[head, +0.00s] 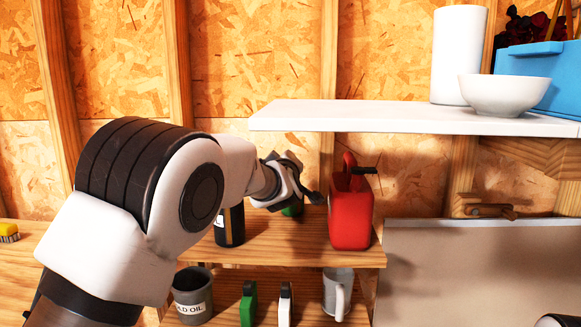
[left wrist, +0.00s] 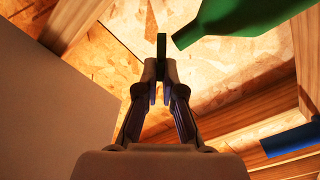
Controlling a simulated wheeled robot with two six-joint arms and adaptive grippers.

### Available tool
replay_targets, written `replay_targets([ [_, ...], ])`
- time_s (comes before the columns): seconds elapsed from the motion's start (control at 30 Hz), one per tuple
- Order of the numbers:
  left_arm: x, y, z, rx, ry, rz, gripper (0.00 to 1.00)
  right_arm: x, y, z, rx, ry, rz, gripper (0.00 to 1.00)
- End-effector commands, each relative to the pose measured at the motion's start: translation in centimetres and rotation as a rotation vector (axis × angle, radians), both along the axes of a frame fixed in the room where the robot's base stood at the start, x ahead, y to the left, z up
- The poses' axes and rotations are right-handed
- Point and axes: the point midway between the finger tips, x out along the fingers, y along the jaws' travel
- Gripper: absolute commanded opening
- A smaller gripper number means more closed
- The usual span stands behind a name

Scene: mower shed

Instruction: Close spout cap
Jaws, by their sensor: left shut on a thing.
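A green bottle (head: 292,209) stands on the upper wooden shelf, mostly hidden behind my left gripper in the head view. In the left wrist view the green bottle (left wrist: 245,16) narrows to a spout that points at my fingertips. My left gripper (head: 312,196) is beside the bottle. In the left wrist view my left gripper (left wrist: 160,75) is shut on a thin dark green piece (left wrist: 161,48), which looks like the spout cap. The piece is close to the spout tip, with a small gap in this view. Whether a hinge joins them is hidden. My right gripper is not in view.
A red can (head: 351,211) with a black spout stands just right of my left gripper. A dark bottle (head: 230,226) is to its left. A white shelf (head: 390,116) overhangs at upper right.

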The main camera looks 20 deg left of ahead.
Motion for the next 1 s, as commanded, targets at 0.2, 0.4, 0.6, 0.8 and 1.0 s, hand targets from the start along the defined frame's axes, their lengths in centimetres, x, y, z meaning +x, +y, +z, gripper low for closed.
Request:
replay_targets([
  [0.2,-0.1,0.6,-1.7,-0.199,-0.032,0.0,0.0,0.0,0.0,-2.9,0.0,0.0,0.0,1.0],
  [0.4,-0.2,0.9,-2.2,-0.382,-0.071,0.0,0.0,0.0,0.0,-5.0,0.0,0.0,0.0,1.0],
  [0.6,-0.2,1.1,-2.7,-0.538,-0.103,0.0,0.0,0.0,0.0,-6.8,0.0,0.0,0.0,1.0],
  [0.8,-0.2,1.2,-2.8,-0.652,-0.128,0.0,0.0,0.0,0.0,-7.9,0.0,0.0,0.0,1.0],
  [1.0,-0.2,1.2,-2.5,-0.669,-0.131,0.0,0.0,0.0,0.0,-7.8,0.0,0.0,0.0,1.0],
])
